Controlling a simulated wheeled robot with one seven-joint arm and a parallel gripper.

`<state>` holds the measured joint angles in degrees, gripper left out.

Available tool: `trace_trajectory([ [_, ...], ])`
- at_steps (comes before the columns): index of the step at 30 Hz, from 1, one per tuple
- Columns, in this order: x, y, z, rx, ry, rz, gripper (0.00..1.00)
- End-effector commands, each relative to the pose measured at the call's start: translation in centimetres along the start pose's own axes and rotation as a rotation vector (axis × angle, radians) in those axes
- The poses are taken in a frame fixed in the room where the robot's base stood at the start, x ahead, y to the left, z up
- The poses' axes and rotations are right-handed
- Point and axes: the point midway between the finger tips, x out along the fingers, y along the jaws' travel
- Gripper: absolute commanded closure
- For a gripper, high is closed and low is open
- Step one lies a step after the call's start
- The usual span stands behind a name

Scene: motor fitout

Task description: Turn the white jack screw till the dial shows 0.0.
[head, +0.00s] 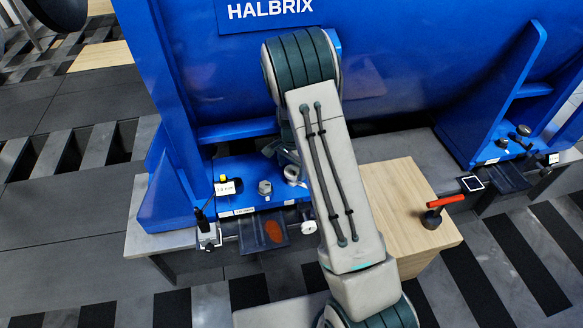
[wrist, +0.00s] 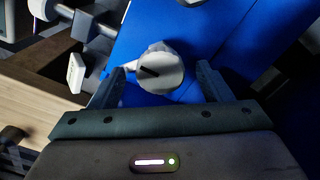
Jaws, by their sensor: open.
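A white round screw head (wrist: 160,70) with a dark mark on its face stands over a blue surface in the wrist view. My gripper (wrist: 163,78) is open, with one finger on each side of the head; I cannot tell whether either finger touches it. In the head view a white round screw (head: 292,174) shows beside my arm on the blue foot, probably the same one. My gripper's fingers are mostly hidden there behind my arm. A small white readout (head: 225,187) stands left on the foot; its digits are too small to read surely.
A grey bolt (head: 265,187) stands on the foot between readout and screw. A white knob (head: 309,227) sits at the front edge. The big blue housing (head: 400,60) rises behind.

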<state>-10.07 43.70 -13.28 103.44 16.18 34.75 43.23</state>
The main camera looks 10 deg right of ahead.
Motion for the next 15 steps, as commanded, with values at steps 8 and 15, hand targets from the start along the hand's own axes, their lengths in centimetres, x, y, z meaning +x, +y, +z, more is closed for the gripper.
trace_trajectory([
  [8, -4.9, -0.1, 0.0, 0.0, 0.002, -0.003, 0.28],
  [15, -6.5, 0.0, 0.0, -0.001, 0.001, -0.001, 0.28],
])
